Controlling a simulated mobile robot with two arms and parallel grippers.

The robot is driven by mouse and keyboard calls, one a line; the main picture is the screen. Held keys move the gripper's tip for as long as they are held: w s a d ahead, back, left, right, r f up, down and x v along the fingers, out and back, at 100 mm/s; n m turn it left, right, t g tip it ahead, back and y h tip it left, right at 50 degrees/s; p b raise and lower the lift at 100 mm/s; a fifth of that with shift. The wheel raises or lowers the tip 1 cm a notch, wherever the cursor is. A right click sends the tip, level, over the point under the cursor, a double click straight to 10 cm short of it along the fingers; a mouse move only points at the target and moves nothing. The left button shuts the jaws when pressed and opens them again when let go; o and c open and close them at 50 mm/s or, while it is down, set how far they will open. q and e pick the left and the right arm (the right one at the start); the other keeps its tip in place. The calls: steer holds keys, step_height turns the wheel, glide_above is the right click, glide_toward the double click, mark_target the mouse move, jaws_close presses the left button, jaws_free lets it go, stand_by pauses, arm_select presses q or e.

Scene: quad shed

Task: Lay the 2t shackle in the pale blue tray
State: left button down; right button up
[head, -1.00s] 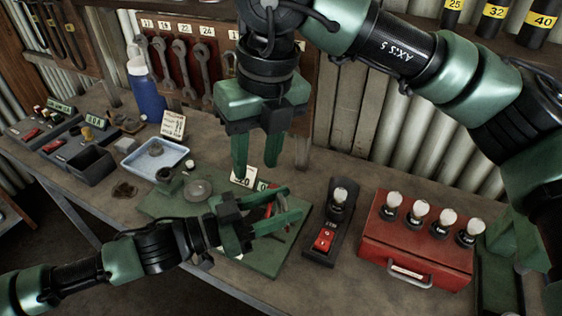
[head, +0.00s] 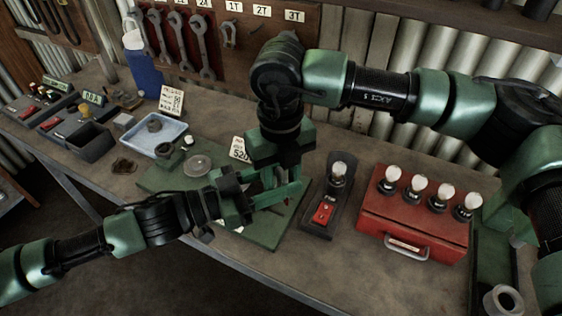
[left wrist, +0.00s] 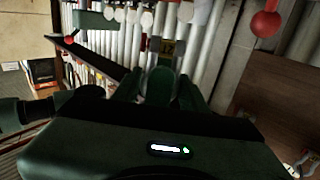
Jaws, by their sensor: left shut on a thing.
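The pale blue tray (head: 173,131) lies on the bench at the left, with a dark round thing in it. My left gripper (head: 285,200) is over the green mat, right of the tray and apart from it. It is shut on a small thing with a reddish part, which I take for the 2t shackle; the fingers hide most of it.
The green mat (head: 265,232) carries a grey disc (head: 198,165). A black stand (head: 330,198) and a red case (head: 415,220) with several round-topped pieces are to the right. Grey bins (head: 88,140) are at the left. The rack (head: 215,20) has 1T, 2T and 3T labels.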

steer(key=shift+f, duration=0.55)
jaws_close()
arm_select(q)
steer(key=c, duration=0.7)
jaws_free()
